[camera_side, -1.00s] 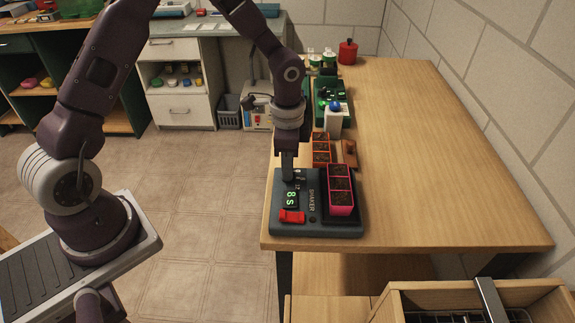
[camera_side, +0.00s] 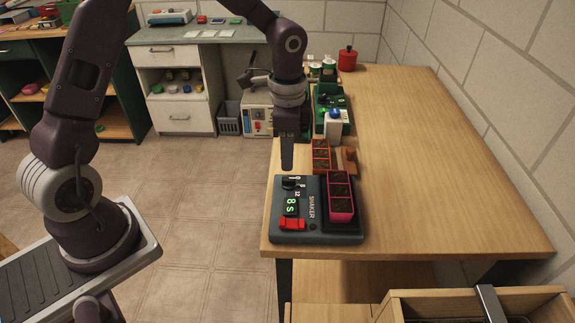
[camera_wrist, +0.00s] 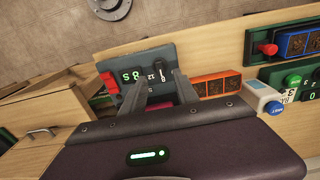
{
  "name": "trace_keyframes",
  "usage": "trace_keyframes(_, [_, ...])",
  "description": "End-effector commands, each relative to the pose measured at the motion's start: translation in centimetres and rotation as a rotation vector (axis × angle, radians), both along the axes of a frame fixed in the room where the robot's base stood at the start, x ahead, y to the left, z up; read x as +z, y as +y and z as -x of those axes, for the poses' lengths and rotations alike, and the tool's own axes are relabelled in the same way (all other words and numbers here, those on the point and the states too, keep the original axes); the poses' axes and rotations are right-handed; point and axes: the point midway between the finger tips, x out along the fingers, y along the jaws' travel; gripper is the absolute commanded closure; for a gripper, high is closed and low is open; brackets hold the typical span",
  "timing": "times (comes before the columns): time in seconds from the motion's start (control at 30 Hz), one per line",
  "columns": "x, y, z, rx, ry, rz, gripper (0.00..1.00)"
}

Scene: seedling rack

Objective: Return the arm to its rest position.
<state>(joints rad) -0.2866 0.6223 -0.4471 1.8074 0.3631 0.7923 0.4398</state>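My gripper (camera_side: 288,165) hangs empty above the far-left end of the dark grey shaker (camera_side: 275,236), clear of its black dial (camera_side: 291,183). In the wrist view, the two fingers of my gripper (camera_wrist: 166,78) stand apart with a gap between them, over the shaker (camera_wrist: 186,48). The shaker's green display (camera_side: 292,205) reads 8s, with a red switch (camera_side: 292,223) below it. A pink tray of soil cells (camera_side: 341,204) sits on the shaker's right side. My arm is bent and raised above the bench edge.
The right side of the wooden bench (camera_side: 440,180) is clear.

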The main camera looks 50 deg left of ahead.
Motion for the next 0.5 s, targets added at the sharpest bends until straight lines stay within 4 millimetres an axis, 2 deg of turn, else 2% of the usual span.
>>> trace_keyframes(0.1, [0.7, 0.0, 0.0, 0.0, -0.001, 0.001, 0.64])
trace_keyframes(0.37, [1.0, 0.0, 0.1, 0.003, -0.003, -0.003, 0.64])
trace_keyframes(0.47, [3.4, 0.3, 1.3, 0.045, -0.038, -0.038, 0.64])
trace_keyframes(0.5, [5.2, 0.5, 2.3, 0.083, -0.066, -0.059, 0.64])
